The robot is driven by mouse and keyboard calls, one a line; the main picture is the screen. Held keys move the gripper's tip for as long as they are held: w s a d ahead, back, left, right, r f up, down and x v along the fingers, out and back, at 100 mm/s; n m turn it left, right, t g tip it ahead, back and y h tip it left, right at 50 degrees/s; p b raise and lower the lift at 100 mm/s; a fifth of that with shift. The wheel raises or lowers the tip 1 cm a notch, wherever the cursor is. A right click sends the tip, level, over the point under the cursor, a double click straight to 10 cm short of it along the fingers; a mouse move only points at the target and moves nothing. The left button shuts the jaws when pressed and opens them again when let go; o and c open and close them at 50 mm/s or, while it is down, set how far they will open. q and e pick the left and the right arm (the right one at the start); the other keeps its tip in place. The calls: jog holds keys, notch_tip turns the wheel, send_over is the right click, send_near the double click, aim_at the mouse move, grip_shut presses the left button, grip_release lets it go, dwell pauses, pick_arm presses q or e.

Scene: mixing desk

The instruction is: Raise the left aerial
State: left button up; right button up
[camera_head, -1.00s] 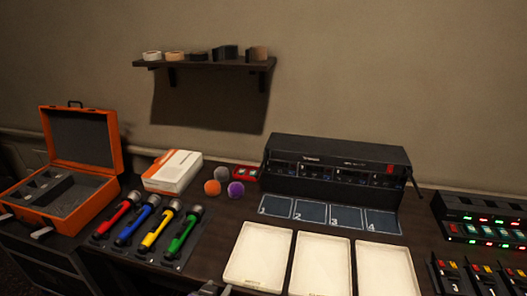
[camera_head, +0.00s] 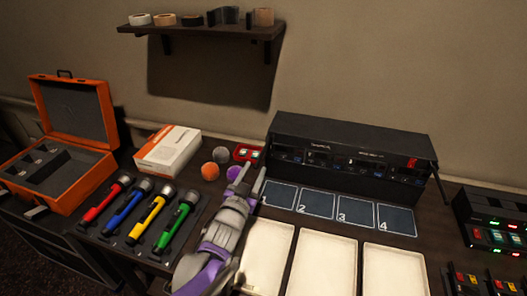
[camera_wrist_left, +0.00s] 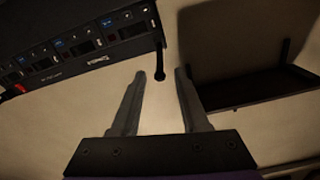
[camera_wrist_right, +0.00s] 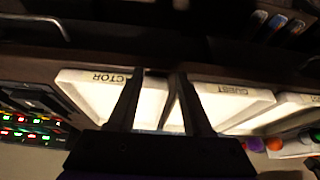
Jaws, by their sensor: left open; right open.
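The black receiver rack (camera_head: 345,150) stands at the back of the desk. In the left wrist view, the left aerial (camera_wrist_left: 159,62), a short black rod with a rounded tip, hangs folded along the end of the rack (camera_wrist_left: 75,45). My left gripper (camera_head: 250,176) is open and empty near the rack's left end. In its wrist view, the fingertips (camera_wrist_left: 160,80) lie on either side of the line of the aerial's tip, with no contact visible. In the head view the left aerial is hard to make out. My right gripper (camera_wrist_right: 160,75) is open and empty, with the trays beyond it.
Numbered pads (camera_head: 327,208) lie before the rack, with cream trays (camera_head: 318,265) nearer. Coloured microphones (camera_head: 146,220) lie left. A shelf (camera_head: 200,30) hangs above.

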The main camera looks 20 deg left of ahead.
aim_at(262, 153)
pick_arm(q)
jog(key=w, duration=0.8)
jog(key=shift+w+d, duration=0.15)
jog(key=shift+w, duration=0.05)
grip_shut()
dwell(1.1)
